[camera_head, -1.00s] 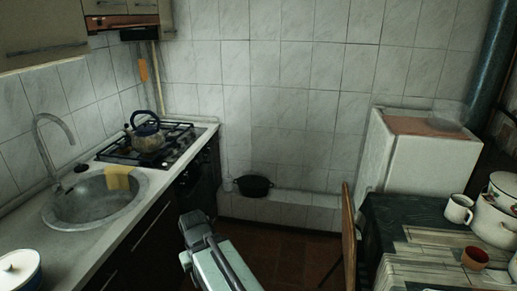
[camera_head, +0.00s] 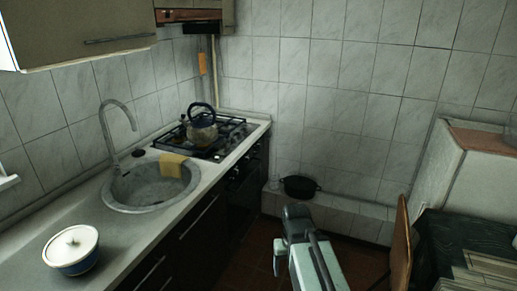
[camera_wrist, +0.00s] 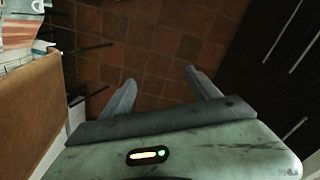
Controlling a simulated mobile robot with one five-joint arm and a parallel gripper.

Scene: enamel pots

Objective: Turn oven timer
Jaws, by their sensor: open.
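The gas stove (camera_head: 214,136) is set in the counter at the back corner, with a kettle (camera_head: 202,126) on it. The dark oven front (camera_head: 246,172) is below the stove, seen at a steep angle. I cannot make out a timer knob on it. My gripper is open and empty in the wrist view (camera_wrist: 163,90), its two fingers spread over the brown tiled floor. In the head view my arm is in front of the floor, apart from the oven, and the fingertips are not clear.
A black pot (camera_head: 301,187) is on the back ledge. A wooden chair (camera_head: 400,250) and a table (camera_head: 440,235) stand at right. Floor (camera_head: 252,250) is clear between.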

